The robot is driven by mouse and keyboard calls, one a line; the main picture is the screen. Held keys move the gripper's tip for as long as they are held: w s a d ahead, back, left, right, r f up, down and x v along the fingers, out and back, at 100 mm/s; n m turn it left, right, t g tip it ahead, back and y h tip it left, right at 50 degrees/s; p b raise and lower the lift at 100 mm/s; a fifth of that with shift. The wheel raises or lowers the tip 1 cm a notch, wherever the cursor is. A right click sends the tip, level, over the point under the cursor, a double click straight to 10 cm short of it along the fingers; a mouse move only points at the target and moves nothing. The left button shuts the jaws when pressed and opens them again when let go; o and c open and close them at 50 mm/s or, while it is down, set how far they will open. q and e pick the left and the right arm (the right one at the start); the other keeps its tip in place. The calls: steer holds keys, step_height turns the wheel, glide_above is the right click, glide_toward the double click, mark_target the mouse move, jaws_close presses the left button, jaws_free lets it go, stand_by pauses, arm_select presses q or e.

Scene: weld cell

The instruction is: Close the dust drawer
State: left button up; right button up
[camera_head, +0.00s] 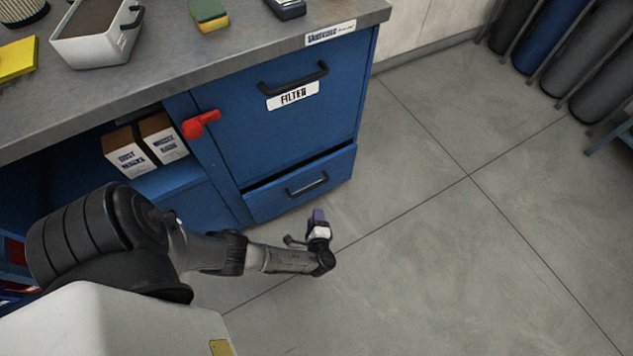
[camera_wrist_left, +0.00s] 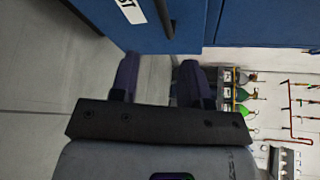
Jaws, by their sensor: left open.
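The dust drawer (camera_head: 270,203) is the low blue drawer at the bottom of the cabinet. It stands partly open, with a dark gap above its front, and has a dark bar handle (camera_head: 307,184). My left gripper (camera_head: 318,216) is in front of the drawer, apart from it, over the floor. In the left wrist view the gripper's two fingers (camera_wrist_left: 160,78) are spread and nothing shows between them. There the blue drawer front (camera_wrist_left: 108,22) is at the top, with its handle (camera_wrist_left: 166,16) and a partly cut-off label. My right gripper is not in view.
Above the drawer is a blue FILTER door (camera_head: 290,125) with a handle. A red lever (camera_head: 200,124) and an open shelf with boxes (camera_head: 162,138) are to its left. The grey worktop (camera_head: 230,52) is above. Gas cylinders (camera_head: 550,35) stand far right. Open floor lies right.

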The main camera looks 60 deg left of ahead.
mark_target(309, 188)
arm_select(q)
steer(key=w+a+n+b, duration=0.1)
steer(key=a, duration=0.3)
steer(key=w+a+f+n+b, duration=0.1)
steer(key=a+n+b, duration=0.1)
steer(key=a, duration=0.2)
steer(key=w+a+f+n+b, duration=0.1)
steer(key=w+a+n+b, duration=0.1)
steer(key=a, duration=0.2)
steer(key=shift+f, duration=0.2)
steer(key=shift+w+a, duration=0.15)
steer(key=shift+a, duration=0.15)
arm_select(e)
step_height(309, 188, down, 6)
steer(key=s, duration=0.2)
arm_select(q)
steer(key=shift+c, duration=0.3)
jaws_close()
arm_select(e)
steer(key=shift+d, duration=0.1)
